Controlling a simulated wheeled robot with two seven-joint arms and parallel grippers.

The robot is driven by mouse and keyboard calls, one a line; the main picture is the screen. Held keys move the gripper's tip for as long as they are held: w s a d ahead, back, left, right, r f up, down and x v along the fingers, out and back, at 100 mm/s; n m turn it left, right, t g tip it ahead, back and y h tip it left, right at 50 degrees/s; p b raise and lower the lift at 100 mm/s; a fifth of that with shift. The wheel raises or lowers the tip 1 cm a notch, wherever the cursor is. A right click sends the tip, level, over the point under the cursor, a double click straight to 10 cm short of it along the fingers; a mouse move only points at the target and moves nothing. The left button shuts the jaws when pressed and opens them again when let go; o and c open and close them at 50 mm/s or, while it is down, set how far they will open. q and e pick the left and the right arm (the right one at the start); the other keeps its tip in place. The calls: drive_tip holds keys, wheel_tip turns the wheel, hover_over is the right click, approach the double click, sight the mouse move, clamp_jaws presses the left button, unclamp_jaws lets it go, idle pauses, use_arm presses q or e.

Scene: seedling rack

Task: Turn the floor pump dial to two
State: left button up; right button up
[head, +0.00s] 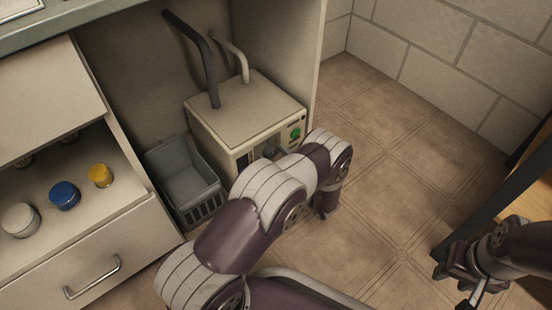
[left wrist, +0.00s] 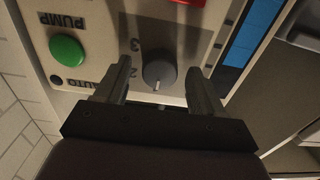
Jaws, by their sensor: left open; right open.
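The floor pump (head: 245,115) is a cream box with two hoses, standing in the open cabinet bay in the head view. In the left wrist view its panel has a grey dial (left wrist: 160,73), with upside-down numbers including 2 and 3 beside it. The dial's white pointer mark faces the bottom of the picture. My left gripper (left wrist: 160,66) is open, with one finger on each side of the dial; I cannot tell whether they touch it. In the head view my left arm hides the dial. My right gripper (head: 462,285) is open and empty at the lower right.
The panel has a green button (left wrist: 67,50) marked PUMP and a blue gauge strip (left wrist: 252,35). A grey basket (head: 188,185) stands left of the pump. An open drawer shelf holds white, blue and yellow jars (head: 65,195). Tiled floor (head: 385,110) is clear at right.

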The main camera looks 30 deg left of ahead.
use_arm(q)
drive_tip(key=c, duration=1.1)
drive_tip(key=shift+o, duration=0.2)
drive_tip(key=shift+m, duration=0.3)
drive_tip(key=shift+r+m+p, duration=0.1)
drive_tip(key=shift+m+p, duration=0.55)
drive_tip(key=shift+m, duration=0.35)
drive_tip(key=m+p, duration=0.1)
drive_tip(key=m, duration=0.1)
drive_tip(key=shift+m, duration=0.4)
drive_tip(key=m, duration=0.3)
drive_tip(key=shift+m+p, duration=0.45)
drive_tip(key=shift+m, duration=1.25)
